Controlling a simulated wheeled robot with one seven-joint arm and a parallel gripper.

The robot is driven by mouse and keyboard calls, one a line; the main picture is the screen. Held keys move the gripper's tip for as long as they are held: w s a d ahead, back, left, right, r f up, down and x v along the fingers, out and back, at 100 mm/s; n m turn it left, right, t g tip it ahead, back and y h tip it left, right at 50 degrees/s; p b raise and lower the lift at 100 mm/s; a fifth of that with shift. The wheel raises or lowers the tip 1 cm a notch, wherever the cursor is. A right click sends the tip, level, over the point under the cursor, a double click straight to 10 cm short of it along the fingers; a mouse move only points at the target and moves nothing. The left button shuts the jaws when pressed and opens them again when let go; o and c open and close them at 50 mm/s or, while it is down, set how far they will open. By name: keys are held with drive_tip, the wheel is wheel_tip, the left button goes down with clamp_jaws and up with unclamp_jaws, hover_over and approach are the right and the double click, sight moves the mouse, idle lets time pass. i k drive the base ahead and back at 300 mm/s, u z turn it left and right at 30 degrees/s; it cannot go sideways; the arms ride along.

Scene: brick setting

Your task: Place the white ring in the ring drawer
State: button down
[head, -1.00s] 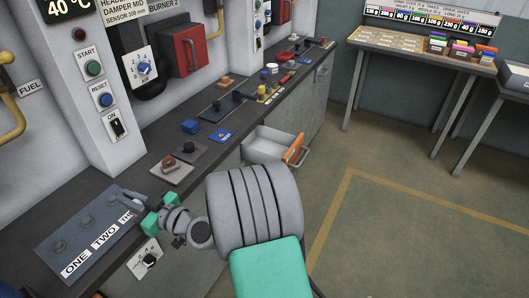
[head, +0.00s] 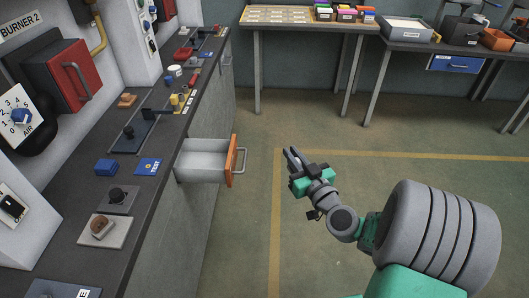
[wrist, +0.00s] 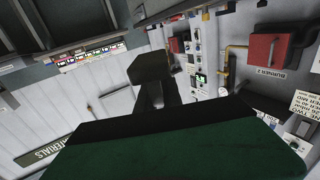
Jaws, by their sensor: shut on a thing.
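My gripper (head: 291,157) is held over the open floor, right of an open drawer (head: 234,163) and apart from it. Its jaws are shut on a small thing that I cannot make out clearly. In the wrist view the dark gripper parts (wrist: 148,68) hide most of what is between the jaws. I cannot pick out the white ring for certain in either view. The open drawer has an orange front with a grey handle and a pale inside that looks empty. No label shows on it, so I cannot tell whether it is the ring drawer.
The dark counter (head: 140,215) runs along the left, with a blue block (head: 106,167) and several small fittings on it. A table with coloured boxes (head: 300,14) and a workbench with a blue drawer (head: 455,63) stand at the back. The floor around my gripper is clear.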

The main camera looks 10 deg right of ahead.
sight(202, 167)
drive_tip(key=z, duration=0.4)
drive_tip(key=i, duration=3.6)
drive_tip(key=u, duration=5.4)
